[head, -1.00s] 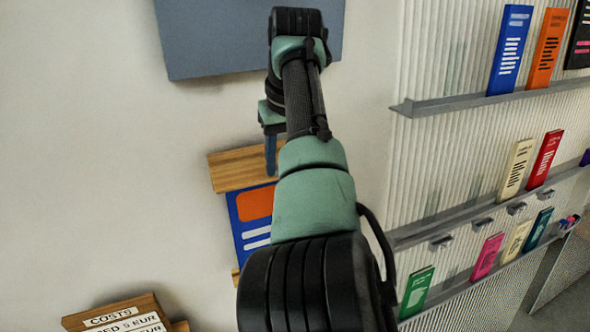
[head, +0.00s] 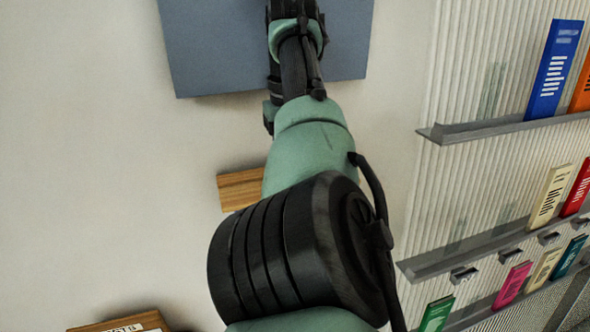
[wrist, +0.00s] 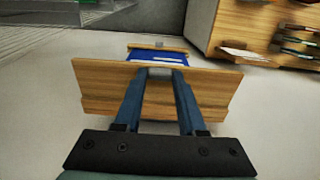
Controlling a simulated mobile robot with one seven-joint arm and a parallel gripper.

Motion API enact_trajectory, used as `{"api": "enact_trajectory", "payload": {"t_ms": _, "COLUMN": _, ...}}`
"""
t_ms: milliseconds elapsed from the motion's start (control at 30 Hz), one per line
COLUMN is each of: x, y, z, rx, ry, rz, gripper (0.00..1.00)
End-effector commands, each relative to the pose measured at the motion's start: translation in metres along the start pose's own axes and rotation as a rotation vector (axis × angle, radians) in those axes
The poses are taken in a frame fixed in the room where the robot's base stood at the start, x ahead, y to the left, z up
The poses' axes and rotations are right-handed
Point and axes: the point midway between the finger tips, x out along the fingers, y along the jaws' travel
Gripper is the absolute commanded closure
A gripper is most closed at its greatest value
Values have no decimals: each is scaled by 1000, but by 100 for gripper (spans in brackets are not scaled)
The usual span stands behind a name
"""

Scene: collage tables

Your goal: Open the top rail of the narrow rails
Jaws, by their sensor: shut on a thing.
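The top rail is a light wooden board; its left end (head: 240,188) shows on the wall in the head view, and the rest is behind my arm. In the wrist view the top rail (wrist: 215,92) spans the middle. My gripper (wrist: 161,71) has its two blue fingers at the middle of the rail, shut on it. Their exact contact with the wood is hard to see. Beyond the rail is a blue sheet with white marks (wrist: 158,56), with a thin lower wooden rail (wrist: 140,47) at its far end. In the head view the sheet is hidden.
A blue-grey panel (head: 210,60) is above on the wall. Grey shelves with upright booklets (head: 553,72) are on the right. A wooden sign (head: 128,322) is at the bottom left. A wooden stand (wrist: 262,30) is at the wrist view's upper right.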

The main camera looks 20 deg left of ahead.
Motion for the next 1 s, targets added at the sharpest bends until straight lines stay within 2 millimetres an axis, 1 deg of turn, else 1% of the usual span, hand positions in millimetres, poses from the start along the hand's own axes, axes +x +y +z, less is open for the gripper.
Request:
{"api": "enact_trajectory", "payload": {"t_ms": 67, "x": 2, "y": 0, "z": 1, "rx": 2, "ry": -4, "rz": 0, "gripper": 100}}
{"api": "enact_trajectory", "payload": {"t_ms": 100, "x": 2, "y": 0, "z": 1, "rx": 2, "ry": -5, "rz": 0, "gripper": 59}}
{"api": "enact_trajectory", "payload": {"t_ms": 267, "x": 2, "y": 0, "z": 1, "rx": 1, "ry": -4, "rz": 0, "gripper": 30}}
{"api": "enact_trajectory", "payload": {"t_ms": 533, "x": 0, "y": 0, "z": 0, "rx": 0, "ry": -2, "rz": 0, "gripper": 30}}
{"api": "enact_trajectory", "payload": {"t_ms": 667, "x": -6, "y": 0, "z": 1, "rx": 0, "ry": -1, "rz": 0, "gripper": 30}}
{"api": "enact_trajectory", "payload": {"t_ms": 767, "x": -17, "y": 0, "z": 1, "rx": 0, "ry": -1, "rz": 0, "gripper": 30}}
{"api": "enact_trajectory", "payload": {"t_ms": 900, "x": -37, "y": -1, "z": 3, "rx": 2, "ry": 2, "rz": 0, "gripper": 30}}
{"api": "enact_trajectory", "payload": {"t_ms": 1000, "x": -56, "y": -1, "z": 7, "rx": 10, "ry": 1, "rz": 0, "gripper": 30}}
